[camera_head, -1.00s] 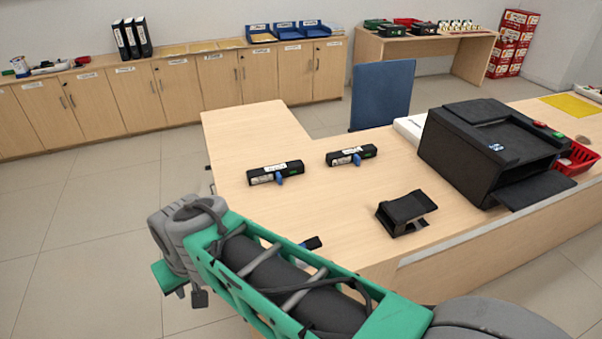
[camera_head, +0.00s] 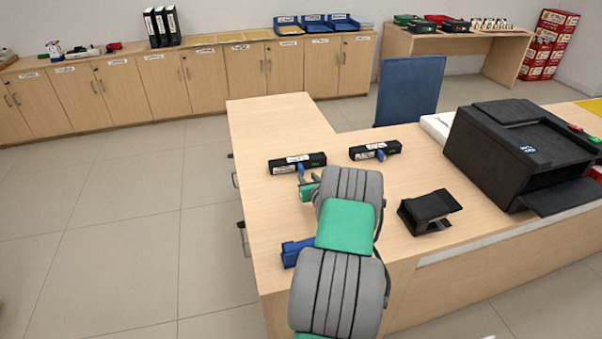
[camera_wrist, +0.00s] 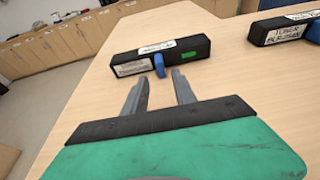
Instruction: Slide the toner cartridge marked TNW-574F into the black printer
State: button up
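Two black toner cartridges with white labels and blue tabs lie on the desk. The left cartridge (camera_head: 297,161) also shows in the wrist view (camera_wrist: 155,58), with a green patch on its front. The right cartridge (camera_head: 376,151) shows partly at the wrist view's right edge (camera_wrist: 285,28); its label there seems to read "TONER" above a second line. I cannot read the code TNW-574F on either. My gripper (camera_wrist: 158,82) is open and empty, its fingers pointing at the left cartridge's blue tab, just short of it. The black printer (camera_head: 520,150) stands at the right with its front tray down.
A black holder (camera_head: 428,212) stands on the desk between my arm and the printer. A blue object (camera_head: 294,252) lies by the near left edge, partly beside my arm. A blue chair (camera_head: 410,88) stands behind the desk. The far left desktop is clear.

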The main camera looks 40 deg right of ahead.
aim_at(302, 169)
jog(key=b+x, duration=0.1)
jog(key=x, duration=0.1)
jog(key=b+x, duration=0.2)
jog(key=x, duration=0.1)
jog(key=b+x, duration=0.2)
jog(key=shift+w+d+f, duration=0.1)
jog(key=shift+w+f, duration=0.15)
jog(key=shift+f, duration=0.1)
jog(key=shift+w+d+r, duration=0.1)
jog(key=shift+w+r, duration=0.05)
jog(key=shift+r, duration=0.05)
grip_shut()
dwell(0.6)
jog(key=shift+r, duration=0.3)
jog(key=f+p+v, duration=0.1)
jog(key=p+v, duration=0.1)
jog(key=v, duration=0.3)
jog(key=f+p+v, duration=0.1)
jog(key=p+v, duration=0.1)
jog(key=v, duration=0.4)
jog(key=s+f+p+v, duration=0.1)
jog(key=f+p+v, duration=0.1)
jog(key=v, duration=0.3)
jog(key=shift+s+a+r, duration=0.15)
jog(key=shift+s+a, duration=0.15)
jog(key=shift+a, duration=0.15)
